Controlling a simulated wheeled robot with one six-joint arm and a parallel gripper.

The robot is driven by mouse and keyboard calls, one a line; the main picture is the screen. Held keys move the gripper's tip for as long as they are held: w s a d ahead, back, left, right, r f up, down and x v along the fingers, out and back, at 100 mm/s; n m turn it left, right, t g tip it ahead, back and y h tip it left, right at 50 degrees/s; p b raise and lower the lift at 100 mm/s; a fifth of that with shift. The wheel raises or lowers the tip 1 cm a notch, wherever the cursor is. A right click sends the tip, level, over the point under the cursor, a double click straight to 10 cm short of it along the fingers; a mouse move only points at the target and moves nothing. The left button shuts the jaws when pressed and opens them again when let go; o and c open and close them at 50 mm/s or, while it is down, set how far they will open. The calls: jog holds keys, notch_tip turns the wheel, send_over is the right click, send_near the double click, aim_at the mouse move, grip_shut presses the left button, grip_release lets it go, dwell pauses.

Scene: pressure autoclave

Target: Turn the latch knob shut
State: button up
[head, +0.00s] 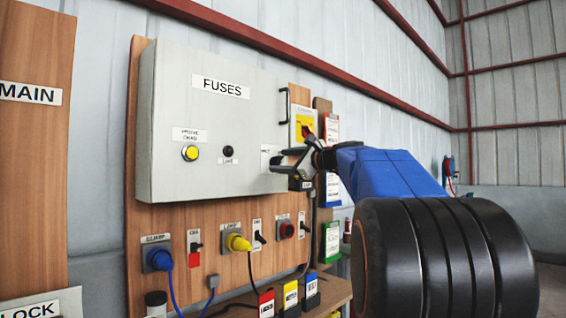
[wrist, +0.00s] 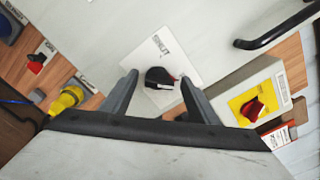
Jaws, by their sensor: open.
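The latch knob (wrist: 159,77) is a black knob with a light pointer mark on a white label plate (wrist: 148,58), set on the door of the grey FUSES box (head: 222,120). My gripper (wrist: 157,80) is open, with one finger on either side of the knob in the wrist view. I see gaps between the knob and both fingers; how deep the fingers reach cannot be told.
A black door handle (head: 287,105) and a red rotary switch on a yellow plate (head: 305,127) are close to my gripper on the right. Below the box are a yellow plug (head: 237,243), a blue plug (head: 159,259) and small switches. Open floor lies at the far right.

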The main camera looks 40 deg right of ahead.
jog(key=shift+w, duration=0.1)
jog(key=c, duration=1.1)
jog(key=shift+o, duration=0.3)
jog(key=shift+n, duration=0.4)
jog(key=n, duration=0.3)
jog(key=shift+a+n, duration=0.15)
jog(key=shift+n, duration=0.25)
jog(key=n, duration=0.4)
jog(key=shift+f+n, duration=0.15)
jog(key=shift+n, duration=0.15)
jog(key=n, duration=0.4)
jog(key=shift+a+f, duration=0.1)
jog(key=n, duration=0.4)
jog(key=shift+f+n, duration=0.1)
jog(key=shift+n, duration=0.2)
